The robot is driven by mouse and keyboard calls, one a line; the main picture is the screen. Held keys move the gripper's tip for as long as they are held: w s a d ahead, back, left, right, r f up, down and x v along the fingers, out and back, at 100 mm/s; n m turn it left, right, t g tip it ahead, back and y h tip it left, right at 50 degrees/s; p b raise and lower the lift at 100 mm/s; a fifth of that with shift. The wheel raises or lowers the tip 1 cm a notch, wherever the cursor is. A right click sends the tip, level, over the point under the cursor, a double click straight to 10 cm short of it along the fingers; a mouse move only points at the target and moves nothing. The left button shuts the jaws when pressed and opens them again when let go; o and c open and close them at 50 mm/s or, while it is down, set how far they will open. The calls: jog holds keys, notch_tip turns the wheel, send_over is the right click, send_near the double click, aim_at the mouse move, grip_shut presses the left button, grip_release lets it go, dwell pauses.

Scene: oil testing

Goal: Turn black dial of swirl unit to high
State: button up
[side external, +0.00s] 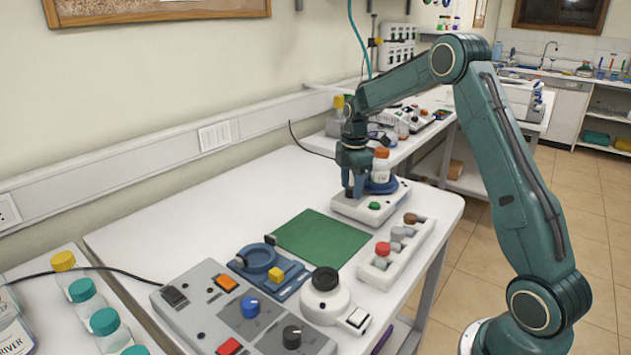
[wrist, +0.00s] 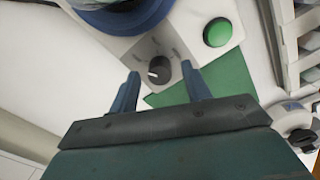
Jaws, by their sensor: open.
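The swirl unit (side external: 378,218) is a pale box at the back right of the table. It carries a blue round holder (wrist: 125,15) with an orange-capped bottle (side external: 381,165) and a green button (wrist: 217,32). Its black dial (wrist: 159,71) shows in the wrist view, with a white pointer mark on its left side. Faint marks lie around the dial; their labels are too small to read. My gripper (wrist: 160,72) is open, pointing down, with one finger on each side of the dial and gaps visible. In the side view my gripper (side external: 353,193) hides the dial.
A green mat (side external: 321,238) lies in front of the unit. A white rack (side external: 398,252) with several capped bottles stands to the right. A grey control panel (side external: 205,315), a blue ring device (side external: 262,262) and a white round device (side external: 325,296) stand nearer.

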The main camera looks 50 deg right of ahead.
jog(key=c, duration=1)
